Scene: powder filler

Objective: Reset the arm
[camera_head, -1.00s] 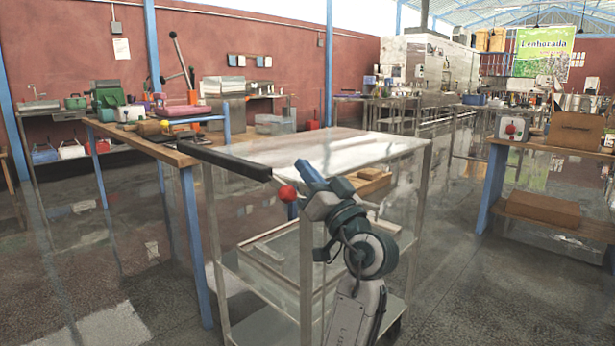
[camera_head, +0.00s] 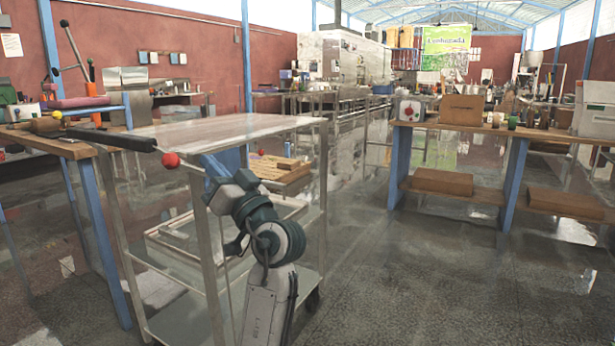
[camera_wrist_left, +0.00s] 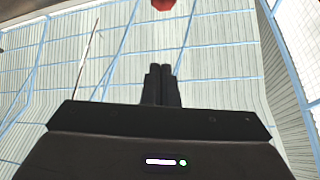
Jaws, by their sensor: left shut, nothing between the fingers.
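My left arm (camera_head: 258,235), pale grey with dark teal joints, rises from the bottom of the head view in front of a metal cart. Its fingers cannot be made out clearly there. In the left wrist view my left gripper (camera_wrist_left: 160,72) shows two dark fingers together, shut and empty, with the roof behind them. A red ball (camera_head: 171,160) is by the near cart corner in the head view; a red thing (camera_wrist_left: 163,4) is cut by the top edge of the wrist view. My right gripper is not in view.
The metal cart (camera_head: 215,131) with a glossy top stands directly behind my arm. A wooden bench (camera_head: 75,152) adjoins it at left, with a black bar (camera_head: 115,137). A blue-legged bench (camera_head: 480,126) with several boxes stands right. The floor (camera_head: 420,265) at front right is clear.

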